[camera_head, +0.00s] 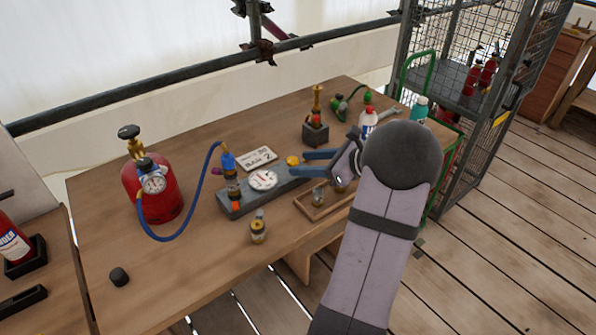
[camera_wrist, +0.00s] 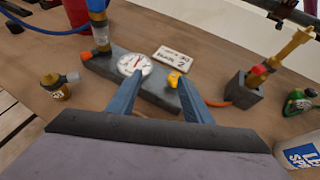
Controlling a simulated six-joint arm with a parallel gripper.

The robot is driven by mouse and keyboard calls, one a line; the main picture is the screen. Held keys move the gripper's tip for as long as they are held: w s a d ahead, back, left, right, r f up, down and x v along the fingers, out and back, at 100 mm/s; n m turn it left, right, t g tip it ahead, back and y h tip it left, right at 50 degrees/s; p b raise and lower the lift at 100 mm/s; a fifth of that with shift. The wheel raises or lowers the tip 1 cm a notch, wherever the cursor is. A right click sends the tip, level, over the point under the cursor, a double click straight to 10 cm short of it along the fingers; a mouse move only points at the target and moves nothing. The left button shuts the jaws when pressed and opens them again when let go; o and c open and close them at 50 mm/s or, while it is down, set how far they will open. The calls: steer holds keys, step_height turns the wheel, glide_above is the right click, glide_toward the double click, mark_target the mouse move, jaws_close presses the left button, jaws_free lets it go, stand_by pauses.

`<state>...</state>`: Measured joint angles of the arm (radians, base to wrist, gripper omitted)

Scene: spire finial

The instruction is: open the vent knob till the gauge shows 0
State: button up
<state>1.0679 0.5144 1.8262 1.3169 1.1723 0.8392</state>
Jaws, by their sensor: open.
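A grey manifold block (camera_head: 236,206) lies on the bench, with a white round gauge (camera_head: 263,180) on its top. The gauge also shows in the wrist view (camera_wrist: 134,65); its reading is too small to tell. A yellow knob (camera_head: 293,160) is at the block's right end, and an orange knob (camera_wrist: 90,80) is at its other end. No label shows which is the vent knob. My gripper (camera_head: 298,163) is open, with its blue fingers at the right end. In the wrist view the yellow knob (camera_wrist: 174,79) appears between the fingertips, nearer the right one; contact is unclear.
A red cylinder (camera_head: 160,200) with a blue hose stands left. A handwritten card (camera_head: 257,159) lies behind the block. A brass fitting on a dark base (camera_head: 315,132) stands behind my gripper. A small wooden tray (camera_head: 312,211) and a loose brass fitting (camera_head: 258,228) are in front.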

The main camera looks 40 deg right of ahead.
mark_target(293, 160)
steer(key=d, duration=0.1)
steer(key=d+m, duration=0.1)
steer(key=d+f+t+h, duration=0.1)
steer(key=shift+s+d+m+b, duration=0.2)
steer(key=shift+s+m+b, duration=0.15)
steer(key=shift+m, duration=0.05)
steer(key=shift+w+a+f, duration=0.15)
steer(key=shift+w+a, duration=0.05)
steer(key=shift+w, duration=0.25)
steer(key=shift+p+x, duration=0.5)
steer(key=shift+x, duration=2.7)
steer(key=c, duration=1.1)
